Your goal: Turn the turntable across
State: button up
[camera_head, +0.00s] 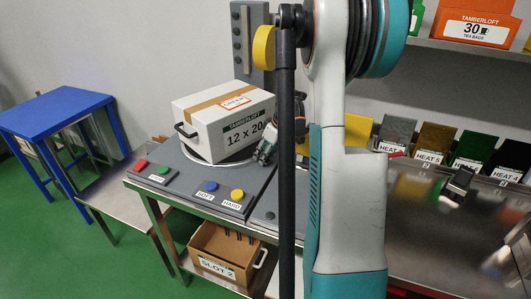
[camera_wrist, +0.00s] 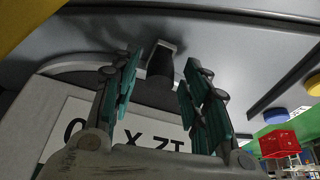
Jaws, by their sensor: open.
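The turntable (camera_head: 196,154) is a round plate on the grey bench, with its pale rim showing under a white carton (camera_head: 212,131) marked "12 x 20". The carton sits upright on it, with a dark handle on its left end. My gripper (camera_head: 265,152) is at the carton's right side, low near the bench top, partly behind my arm. In the wrist view my gripper (camera_wrist: 160,66) is open, with its teal fingers apart. A short dark post (camera_wrist: 161,58) stands between and just beyond the fingertips. I cannot tell whether the fingers touch it. The carton's printing appears upside down there.
The bench front carries red (camera_head: 140,165), green, blue (camera_head: 210,186) and yellow (camera_head: 237,195) buttons. A grey post (camera_head: 246,45) stands behind the carton. A "SLOT 2" box (camera_head: 222,252) sits on the shelf below. A blue table (camera_head: 55,112) is at left. Heat-labelled packs (camera_head: 432,140) line the right bench.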

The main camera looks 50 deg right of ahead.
jog(key=v, duration=1.2)
